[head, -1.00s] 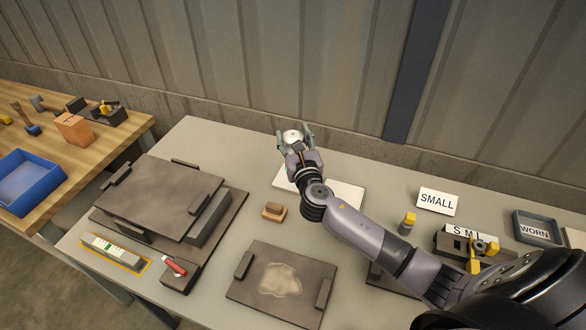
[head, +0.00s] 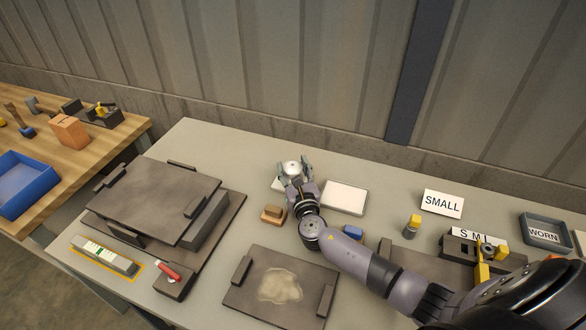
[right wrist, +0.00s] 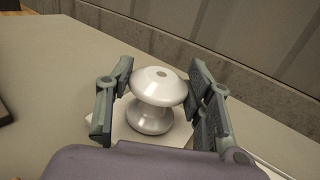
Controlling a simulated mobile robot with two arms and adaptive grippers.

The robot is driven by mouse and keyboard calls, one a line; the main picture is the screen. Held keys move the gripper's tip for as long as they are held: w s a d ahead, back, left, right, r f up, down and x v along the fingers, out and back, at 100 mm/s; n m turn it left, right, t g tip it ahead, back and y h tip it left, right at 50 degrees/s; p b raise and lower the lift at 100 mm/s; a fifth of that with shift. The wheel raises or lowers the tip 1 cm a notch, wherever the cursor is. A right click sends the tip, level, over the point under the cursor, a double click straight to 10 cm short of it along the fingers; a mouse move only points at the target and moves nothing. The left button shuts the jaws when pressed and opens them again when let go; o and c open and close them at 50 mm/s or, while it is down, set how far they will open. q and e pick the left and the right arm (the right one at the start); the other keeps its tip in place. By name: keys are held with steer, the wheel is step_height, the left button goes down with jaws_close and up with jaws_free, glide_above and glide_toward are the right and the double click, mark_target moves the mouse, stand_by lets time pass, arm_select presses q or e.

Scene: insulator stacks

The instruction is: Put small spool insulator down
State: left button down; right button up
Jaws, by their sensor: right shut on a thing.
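The small spool insulator (right wrist: 158,90) is white and glossy, with a wide rounded top and a narrow waist. It looks upright between the fingers of my right gripper (right wrist: 163,95), which is shut on it. In the head view the insulator (head: 292,167) shows as a white top inside the right gripper (head: 293,170). It is over or on the left part of a white pad (head: 277,184); whether its base touches cannot be told. My left gripper is not in view.
A white tray (head: 344,197) lies just right of the gripper. A brown block (head: 272,214) sits close in front. A SMALL sign (head: 442,203) and a WORN tray (head: 543,236) stand at right. A dark stacked plate fixture (head: 160,200) fills the left. A stained dark plate (head: 280,286) lies in front.

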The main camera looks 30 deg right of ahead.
mark_target(295, 172)
steer(key=shift+f, duration=0.15)
steer(key=o, duration=1.4)
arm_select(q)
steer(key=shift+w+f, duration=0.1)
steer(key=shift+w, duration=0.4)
arm_select(e)
steer(key=shift+s+a, duration=0.1)
steer(key=shift+s, duration=0.2)
arm_select(q)
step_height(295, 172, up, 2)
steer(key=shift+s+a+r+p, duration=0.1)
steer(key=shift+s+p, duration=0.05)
steer(key=shift+p, duration=0.85)
arm_select(e)
steer(key=v, duration=0.6)
steer(key=shift+s+a, duration=0.15)
steer(key=shift+s, duration=0.25)
